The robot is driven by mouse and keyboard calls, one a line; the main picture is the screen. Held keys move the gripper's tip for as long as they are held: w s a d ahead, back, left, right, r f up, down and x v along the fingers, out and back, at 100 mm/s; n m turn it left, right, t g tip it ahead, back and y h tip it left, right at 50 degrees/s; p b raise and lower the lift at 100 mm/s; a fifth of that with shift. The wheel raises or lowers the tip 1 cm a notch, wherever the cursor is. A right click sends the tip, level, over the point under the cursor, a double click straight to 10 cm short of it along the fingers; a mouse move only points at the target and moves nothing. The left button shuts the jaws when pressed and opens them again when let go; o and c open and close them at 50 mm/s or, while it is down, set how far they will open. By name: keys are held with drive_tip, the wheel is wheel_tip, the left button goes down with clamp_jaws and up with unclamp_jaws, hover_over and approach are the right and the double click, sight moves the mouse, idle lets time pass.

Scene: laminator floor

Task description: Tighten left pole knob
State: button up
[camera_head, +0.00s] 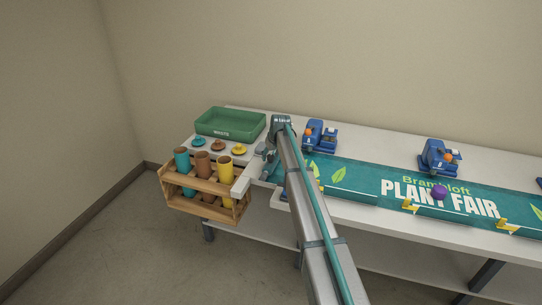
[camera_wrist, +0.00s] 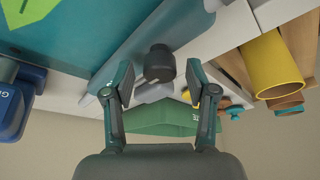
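A black knob (camera_wrist: 158,65) with a pale line on its face shows in the wrist view, beside the grey-blue pole strip (camera_wrist: 113,79) along the end of the teal banner (camera_wrist: 70,25). My gripper (camera_wrist: 157,87) is open, with one finger on each side of the knob in the picture. I see no clear contact, and I cannot tell the depth between fingertips and knob. In the head view my gripper (camera_head: 263,157) is at the left end of the banner (camera_head: 365,182). The knob cannot be made out there.
A wooden crate (camera_head: 207,192) with teal, brown and yellow cylinders stands left of my gripper. Several coloured caps and a green tray (camera_head: 230,124) lie behind it. A purple ball (camera_head: 439,193) is on the banner.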

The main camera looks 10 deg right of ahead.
clamp_jaws()
drive_tip(key=shift+m, duration=0.3)
drive_tip(key=m+h+b, duration=0.1)
drive_tip(key=m+b, duration=0.1)
drive_tip(key=m, duration=0.1)
drive_tip(key=shift+a+f+b, duration=0.1)
drive_tip(key=shift+a+b, duration=0.05)
drive_tip(key=shift+b, duration=0.15)
drive_tip(key=m+h+b, duration=0.2)
drive_tip(key=m, duration=0.4)
drive_tip(key=shift+w+a, duration=0.1)
drive_tip(key=m+g+h+b, duration=0.1)
drive_tip(key=m+h+b, duration=0.1)
drive_tip(key=m, duration=0.2)
drive_tip(key=shift+w+b, duration=0.1)
drive_tip(key=shift+b, duration=0.2)
drive_tip(key=shift+m+g+b, duration=0.7)
drive_tip(key=shift+m+g, duration=0.3)
drive_tip(key=shift+m, duration=1.2)
